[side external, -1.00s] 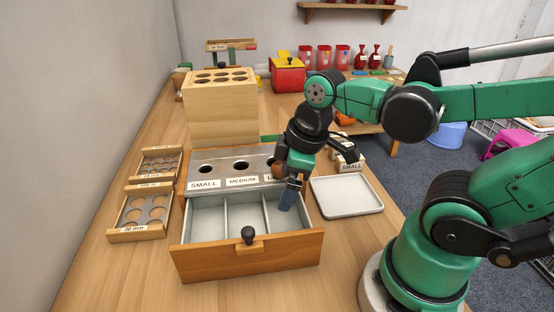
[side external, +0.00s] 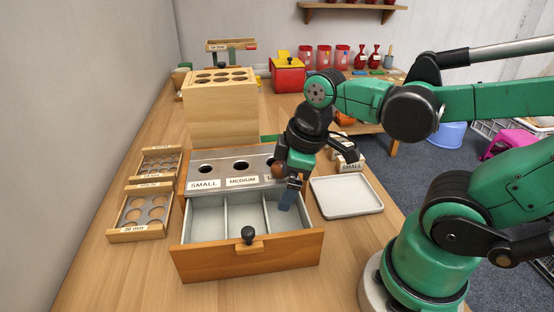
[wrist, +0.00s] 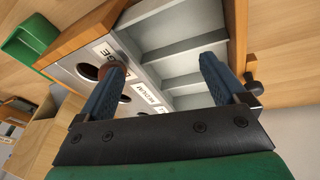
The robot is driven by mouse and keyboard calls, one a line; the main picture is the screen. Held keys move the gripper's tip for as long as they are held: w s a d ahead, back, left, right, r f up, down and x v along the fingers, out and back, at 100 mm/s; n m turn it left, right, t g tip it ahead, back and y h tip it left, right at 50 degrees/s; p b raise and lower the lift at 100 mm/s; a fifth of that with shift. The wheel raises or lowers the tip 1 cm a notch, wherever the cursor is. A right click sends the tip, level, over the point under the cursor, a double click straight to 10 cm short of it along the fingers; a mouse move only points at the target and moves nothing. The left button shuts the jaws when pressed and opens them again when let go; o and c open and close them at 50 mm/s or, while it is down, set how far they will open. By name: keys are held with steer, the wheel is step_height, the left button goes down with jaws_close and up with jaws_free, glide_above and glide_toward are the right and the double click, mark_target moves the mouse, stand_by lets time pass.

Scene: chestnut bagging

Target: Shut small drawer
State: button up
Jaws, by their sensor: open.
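The drawer (side external: 248,262) of the sorting box is pulled out toward the front, with a wooden front and a dark knob (side external: 248,234). Its three grey compartments look empty. The box's metal top (side external: 222,170) has holes labelled SMALL, MEDIUM and, partly hidden, LARGE. My gripper (side external: 288,196) is over the right compartment, fingers pointing down. In the wrist view my gripper (wrist: 163,47) is open with nothing between its fingers, and the drawer front (wrist: 238,30) and knob (wrist: 254,86) are at the right. A brown round thing (wrist: 111,72) shows by the left finger, partly hidden.
A white tray (side external: 346,196) lies right of the drawer. Wooden plates with round wells (side external: 138,234) lie at the left. A tall wooden block with holes (side external: 221,105) stands behind the box. A red box (side external: 288,77) is farther back. The table in front of the drawer is clear.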

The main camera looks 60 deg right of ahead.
steer(key=c, duration=0.4)
steer(key=shift+a+r+n, duration=0.1)
steer(key=shift+a+n, duration=0.2)
steer(key=c, duration=0.3)
steer(key=a+n, duration=0.1)
steer(key=a+r+n, duration=0.1)
steer(key=n, duration=0.1)
steer(key=a+n, duration=0.1)
steer(key=n, duration=0.1)
steer(key=shift+s+a+r, duration=0.35)
steer(key=shift+r, duration=0.05)
jaws_close()
steer(key=s+a+r+n+h, duration=0.1)
steer(key=s+a+r+n, duration=0.75)
steer(key=n, duration=1.15)
glide_above(254, 249)
steer(key=s, duration=0.2)
steer(key=shift+n, duration=0.3)
steer(key=shift+w+a+f, duration=0.1)
steer(key=shift+a+f, duration=0.05)
steer(key=shift+f, duration=2.45)
steer(key=shift+w+a+f, duration=0.1)
steer(key=shift+f, duration=2.5)
